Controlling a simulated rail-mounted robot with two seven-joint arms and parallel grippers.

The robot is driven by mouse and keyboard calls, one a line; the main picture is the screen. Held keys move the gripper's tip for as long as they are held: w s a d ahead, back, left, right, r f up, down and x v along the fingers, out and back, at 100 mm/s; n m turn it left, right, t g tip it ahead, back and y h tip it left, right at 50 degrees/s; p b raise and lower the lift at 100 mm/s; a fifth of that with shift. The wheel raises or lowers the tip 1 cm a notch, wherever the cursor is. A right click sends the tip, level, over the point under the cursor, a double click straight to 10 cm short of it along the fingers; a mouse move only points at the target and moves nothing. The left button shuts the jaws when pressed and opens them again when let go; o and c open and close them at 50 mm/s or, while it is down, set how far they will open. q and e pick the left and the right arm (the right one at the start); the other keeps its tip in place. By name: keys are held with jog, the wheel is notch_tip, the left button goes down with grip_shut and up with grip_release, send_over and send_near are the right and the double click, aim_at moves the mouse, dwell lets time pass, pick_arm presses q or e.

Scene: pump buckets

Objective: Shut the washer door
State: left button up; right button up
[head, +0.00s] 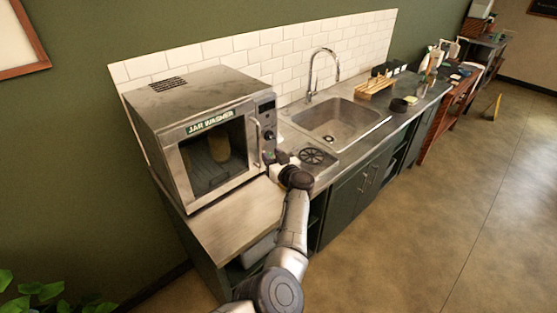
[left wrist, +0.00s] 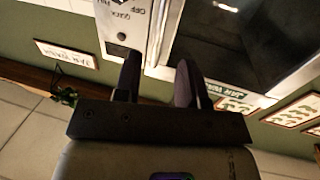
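The metal jar washer (head: 190,85) stands on the left end of the counter. Its front door (head: 188,168) has a dark window and a "JAR WASHER" label, and it looks flush or nearly flush with the front; I cannot tell whether it is fully closed. The upright door handle (head: 258,137) is at the door's right edge. My left gripper (head: 280,160) is in front of the control panel, just right of the handle. In the left wrist view its two fingers (left wrist: 158,84) are apart, with the panel and door edge beyond. My right gripper is not in view.
A steel sink (head: 340,122) with a tall faucet (head: 318,75) is right of the washer. A black round drain grate (head: 312,156) lies near my gripper. The counter front (head: 232,222) before the washer is clear.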

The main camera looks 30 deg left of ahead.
pick_arm(q)
jog(key=shift+v, duration=2)
